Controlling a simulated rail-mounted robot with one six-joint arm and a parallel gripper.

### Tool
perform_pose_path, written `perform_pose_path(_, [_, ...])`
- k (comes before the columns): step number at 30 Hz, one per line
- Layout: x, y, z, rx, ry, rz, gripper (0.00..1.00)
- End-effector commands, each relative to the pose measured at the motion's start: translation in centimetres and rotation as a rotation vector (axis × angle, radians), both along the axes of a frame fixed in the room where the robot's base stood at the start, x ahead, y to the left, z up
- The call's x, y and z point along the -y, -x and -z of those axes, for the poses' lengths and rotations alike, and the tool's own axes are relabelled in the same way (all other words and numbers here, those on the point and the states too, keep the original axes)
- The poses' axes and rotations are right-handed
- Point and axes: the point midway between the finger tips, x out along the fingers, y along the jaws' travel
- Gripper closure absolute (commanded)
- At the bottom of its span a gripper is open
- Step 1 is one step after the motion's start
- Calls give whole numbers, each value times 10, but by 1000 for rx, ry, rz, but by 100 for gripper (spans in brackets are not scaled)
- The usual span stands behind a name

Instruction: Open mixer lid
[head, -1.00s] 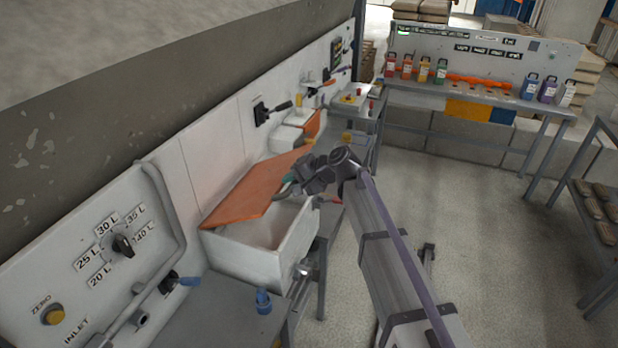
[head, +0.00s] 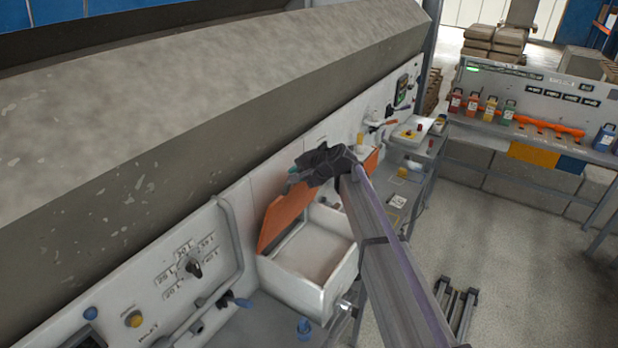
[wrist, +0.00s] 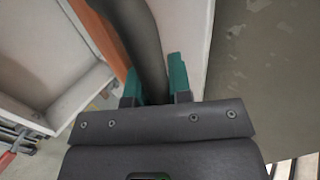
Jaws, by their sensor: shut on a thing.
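The mixer is a white open-topped box (head: 312,262) on the bench against the white panel in the head view. Its orange lid (head: 283,216) stands steeply raised along the panel side, and the inside of the box is visible. My gripper (head: 292,180) is at the lid's upper edge. In the wrist view, the teal fingers of my gripper (wrist: 155,84) are on both sides of a dark curved handle (wrist: 146,42). The orange lid (wrist: 100,32) runs just left of the handle, and the white box (wrist: 70,98) lies further left. In the head view my gripper hides the handle.
A sloping concrete-grey hood (head: 200,130) overhangs close behind the lid. On the panel are a dial (head: 191,266) and a yellow button (head: 133,319). A blue knob (head: 304,327) stands in front of the box. Coloured bottles (head: 472,106) line the far bench. The right floor is mostly open.

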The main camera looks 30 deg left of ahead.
Motion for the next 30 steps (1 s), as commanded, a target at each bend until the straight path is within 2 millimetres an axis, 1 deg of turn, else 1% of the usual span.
perform_pose_path(1, [-4, 0, -1, 3, 2, -4, 100])
perform_pose_path(5, [-9, 1, -2, 3, 3, -4, 100])
perform_pose_path(16, [-10, 2, -1, 3, 4, -6, 100])
perform_pose_path(17, [-10, 2, -1, 3, 4, -6, 80])
perform_pose_path(24, [-9, 1, -1, 2, 3, -4, 57])
perform_pose_path(25, [-9, 1, -2, 1, 3, -3, 56])
perform_pose_path(30, [-9, 1, -2, 2, 2, -3, 56])
